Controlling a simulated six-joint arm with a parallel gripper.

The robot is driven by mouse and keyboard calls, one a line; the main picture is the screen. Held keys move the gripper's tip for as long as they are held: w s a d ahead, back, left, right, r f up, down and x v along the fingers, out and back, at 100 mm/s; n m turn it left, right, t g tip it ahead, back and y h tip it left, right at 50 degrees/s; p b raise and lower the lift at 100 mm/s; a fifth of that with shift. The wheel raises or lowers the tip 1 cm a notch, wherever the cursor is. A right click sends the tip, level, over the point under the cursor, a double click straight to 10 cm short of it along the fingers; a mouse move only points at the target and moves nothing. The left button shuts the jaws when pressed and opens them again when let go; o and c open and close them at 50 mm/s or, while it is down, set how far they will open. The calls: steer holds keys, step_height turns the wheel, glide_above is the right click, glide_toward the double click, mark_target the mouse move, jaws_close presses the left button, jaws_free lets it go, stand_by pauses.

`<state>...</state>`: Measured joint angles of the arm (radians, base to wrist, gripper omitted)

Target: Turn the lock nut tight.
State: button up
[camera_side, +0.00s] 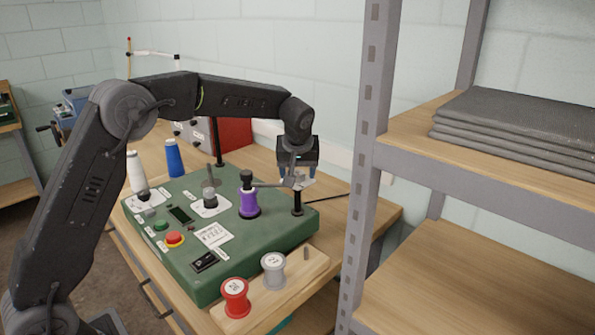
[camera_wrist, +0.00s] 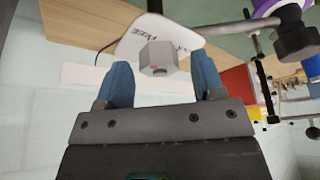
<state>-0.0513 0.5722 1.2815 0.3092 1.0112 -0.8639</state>
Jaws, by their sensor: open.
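The lock nut (camera_wrist: 157,56) is a light grey hexagonal piece in the wrist view, in front of a white label plate (camera_wrist: 188,38). My gripper (camera_wrist: 162,66) has two blue fingers spread apart. The nut lies between the fingertips in the picture, with a gap showing on each side. In the side view my gripper (camera_side: 298,182) points down at the right end of the green machine (camera_side: 190,262), above a short black post (camera_side: 297,203). The nut is too small and covered there to make out clearly.
A purple spool (camera_side: 249,203) with a dark cap stands left of my gripper, with a grey rod reaching from it. A red spool (camera_side: 235,297) and a grey spool (camera_side: 273,268) stand on a wooden strip in front. A metal shelf upright (camera_side: 369,150) stands to the right.

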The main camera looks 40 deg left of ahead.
steer(key=shift+w+f, duration=0.1)
steer(key=shift+f, duration=0.1)
steer(key=c, duration=0.9)
